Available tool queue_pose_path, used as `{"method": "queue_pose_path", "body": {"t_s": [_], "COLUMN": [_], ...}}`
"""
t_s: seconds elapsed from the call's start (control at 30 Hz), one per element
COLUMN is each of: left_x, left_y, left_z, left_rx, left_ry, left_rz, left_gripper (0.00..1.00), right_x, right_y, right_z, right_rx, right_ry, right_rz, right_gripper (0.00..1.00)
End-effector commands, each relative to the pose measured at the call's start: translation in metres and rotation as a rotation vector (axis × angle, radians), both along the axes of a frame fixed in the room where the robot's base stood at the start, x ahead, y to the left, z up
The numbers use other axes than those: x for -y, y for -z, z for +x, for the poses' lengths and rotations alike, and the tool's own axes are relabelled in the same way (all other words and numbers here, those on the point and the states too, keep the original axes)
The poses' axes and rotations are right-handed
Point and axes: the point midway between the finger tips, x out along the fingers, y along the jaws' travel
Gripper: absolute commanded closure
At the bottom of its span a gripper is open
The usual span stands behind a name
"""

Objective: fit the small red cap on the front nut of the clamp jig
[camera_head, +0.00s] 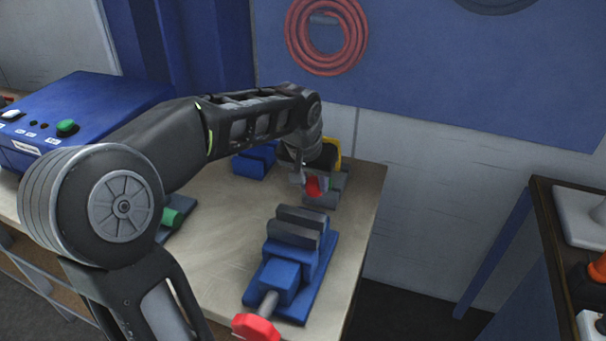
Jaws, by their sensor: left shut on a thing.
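My left gripper (312,182) is at the back right of the workbench, at the end of my left arm. It is shut on the small red cap (318,186), which shows as a small red patch by the fingers. The cap is at a grey block-like fixture (322,200), which seems to be the clamp jig; a yellow part (333,150) shows behind the wrist. The front nut cannot be made out, hidden by the gripper and cap. I cannot tell whether the cap touches the nut. My right gripper is not in view.
A blue vise (288,275) with grey jaws and a red handle end (255,328) stands at the bench's front right. A blue block (254,161) lies left of the gripper. A blue control box (85,110) stands at left. The bench middle (222,215) is clear.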

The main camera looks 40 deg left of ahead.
Motion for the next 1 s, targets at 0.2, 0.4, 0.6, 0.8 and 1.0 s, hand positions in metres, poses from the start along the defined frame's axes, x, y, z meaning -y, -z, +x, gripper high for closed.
{"method": "queue_pose_path", "body": {"t_s": [0.2, 0.4, 0.6, 0.8, 1.0], "left_x": [0.044, 0.103, 0.162, 0.179, 0.178], "left_y": [0.02, 0.043, 0.064, 0.069, 0.069], "left_z": [0.017, 0.031, 0.037, 0.038, 0.038], "left_rx": [-0.005, -0.005, 0.004, 0.007, 0.008], "left_ry": [0.067, 0.155, 0.244, 0.266, 0.265], "left_rz": [-0.002, -0.001, 0.0, 0.0, 0.0], "left_gripper": [1.0, 1.0, 1.0, 1.0, 1.0], "right_x": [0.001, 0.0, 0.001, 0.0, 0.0], "right_y": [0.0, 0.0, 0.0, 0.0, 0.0], "right_z": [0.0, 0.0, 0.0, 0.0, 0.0], "right_rx": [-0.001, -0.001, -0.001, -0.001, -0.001], "right_ry": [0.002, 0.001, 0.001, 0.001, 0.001], "right_rz": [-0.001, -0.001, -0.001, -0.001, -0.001], "right_gripper": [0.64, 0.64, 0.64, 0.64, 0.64]}}
